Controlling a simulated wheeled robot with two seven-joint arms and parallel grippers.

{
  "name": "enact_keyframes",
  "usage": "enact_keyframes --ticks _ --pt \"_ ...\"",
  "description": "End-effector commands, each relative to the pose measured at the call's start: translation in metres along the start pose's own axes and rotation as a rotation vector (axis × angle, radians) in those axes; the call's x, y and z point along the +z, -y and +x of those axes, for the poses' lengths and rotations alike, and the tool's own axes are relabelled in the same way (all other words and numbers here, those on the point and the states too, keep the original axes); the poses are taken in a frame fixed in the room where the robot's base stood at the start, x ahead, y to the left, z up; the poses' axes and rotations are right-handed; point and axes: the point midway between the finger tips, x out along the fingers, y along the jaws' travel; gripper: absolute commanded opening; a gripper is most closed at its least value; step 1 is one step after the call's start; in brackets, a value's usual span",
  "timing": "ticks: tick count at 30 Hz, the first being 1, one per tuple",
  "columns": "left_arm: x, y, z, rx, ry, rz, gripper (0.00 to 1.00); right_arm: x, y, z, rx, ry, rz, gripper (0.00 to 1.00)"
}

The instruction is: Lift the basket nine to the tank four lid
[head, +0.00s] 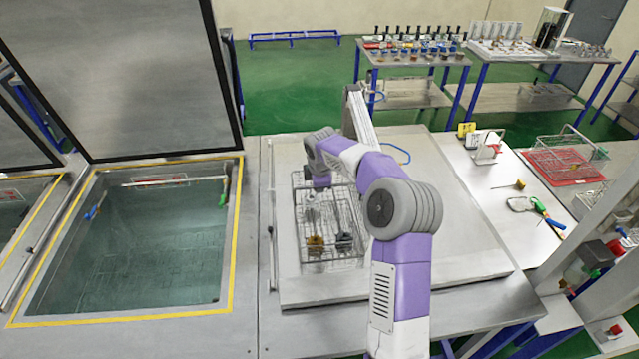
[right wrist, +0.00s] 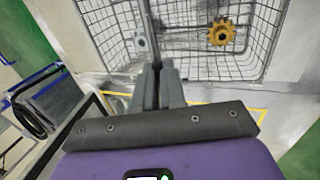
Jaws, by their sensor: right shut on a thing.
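A wire basket (head: 331,254) is at the middle of the head view, on or just above a broad pale flat lid (head: 440,250); I cannot tell whether it touches. Inside it are a gold gear (head: 316,244) and a dark part (head: 344,241). My right gripper (head: 321,182) is at the basket's upper part, shut on it. In the right wrist view its fingers (right wrist: 158,82) meet at the basket's near side (right wrist: 205,66), with the gold gear beyond. The exact grip point is partly hidden. My left gripper is not in view.
An open tank (head: 140,245) of liquid with a yellow-edged rim lies left, its grey lid (head: 120,75) raised. A bench on the right holds a red tray with a wire basket (head: 570,155) and hand tools (head: 535,207). Racks of small parts (head: 415,45) stand behind.

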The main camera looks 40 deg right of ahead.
Motion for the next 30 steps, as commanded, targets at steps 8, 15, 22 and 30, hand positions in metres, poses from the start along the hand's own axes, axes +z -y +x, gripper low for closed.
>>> enact_keyframes --ticks 8,15,22,30 --pt "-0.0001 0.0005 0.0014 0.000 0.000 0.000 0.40 -0.0003 0.0000 0.0013 0.003 -0.001 0.000 0.00" --pt "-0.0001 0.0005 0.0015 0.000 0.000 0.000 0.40 -0.0004 -0.0003 0.0011 0.004 -0.001 0.000 0.00" --pt "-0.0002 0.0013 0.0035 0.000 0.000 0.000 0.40 -0.0005 0.0009 0.0041 0.004 -0.001 0.000 0.00" --pt "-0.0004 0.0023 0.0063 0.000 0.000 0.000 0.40 -0.0005 0.0032 0.0091 0.001 -0.001 0.000 0.00"
